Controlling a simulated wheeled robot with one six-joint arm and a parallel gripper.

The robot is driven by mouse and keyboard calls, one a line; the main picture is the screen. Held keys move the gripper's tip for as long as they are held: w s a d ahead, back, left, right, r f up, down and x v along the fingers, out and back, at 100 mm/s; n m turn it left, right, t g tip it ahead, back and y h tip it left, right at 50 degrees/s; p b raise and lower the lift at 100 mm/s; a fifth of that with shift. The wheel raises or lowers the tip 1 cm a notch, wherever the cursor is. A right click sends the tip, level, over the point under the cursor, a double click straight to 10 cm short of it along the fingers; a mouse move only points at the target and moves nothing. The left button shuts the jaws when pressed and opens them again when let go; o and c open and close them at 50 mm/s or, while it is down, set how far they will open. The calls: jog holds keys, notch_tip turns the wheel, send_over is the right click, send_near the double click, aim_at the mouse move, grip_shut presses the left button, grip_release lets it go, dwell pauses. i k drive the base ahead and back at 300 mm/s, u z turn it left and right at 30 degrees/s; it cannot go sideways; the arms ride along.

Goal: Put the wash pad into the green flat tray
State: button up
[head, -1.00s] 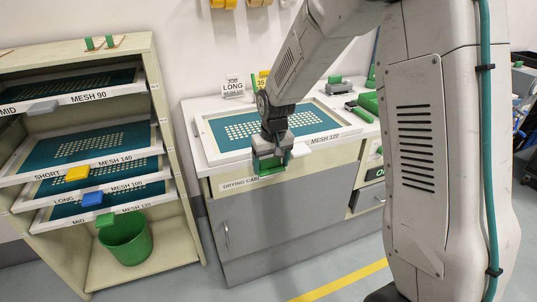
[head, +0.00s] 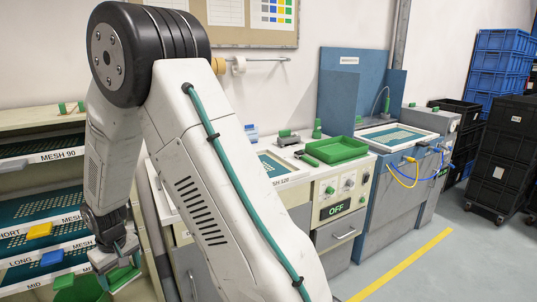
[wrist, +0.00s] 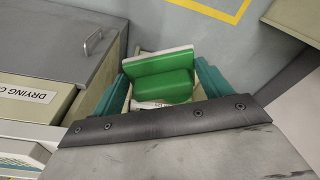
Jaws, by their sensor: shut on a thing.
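My gripper (wrist: 165,85) is shut on a green block with a pale flat plate along one side, which I take to be the wash pad (wrist: 165,88). It sits between the teal fingers, held in the air above the grey floor. In the head view my gripper (head: 118,266) hangs low at the left, in front of the screen rack; the pad is only partly visible there. The green flat tray (head: 336,150) lies on the bench top at centre right, well apart from my gripper. It looks empty.
The screen rack (head: 40,155) stands at the left. Beside the tray are green-handled tools (head: 287,138) and a screen on the bench. A blue washout station (head: 390,165) with hoses stands right of the bench. Floor around the yellow line (head: 400,264) is clear.

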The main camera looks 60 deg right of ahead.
aim_at(337, 152)
jog(key=u, duration=1.9)
jog(key=k, duration=2.5)
jog(key=z, duration=2.65)
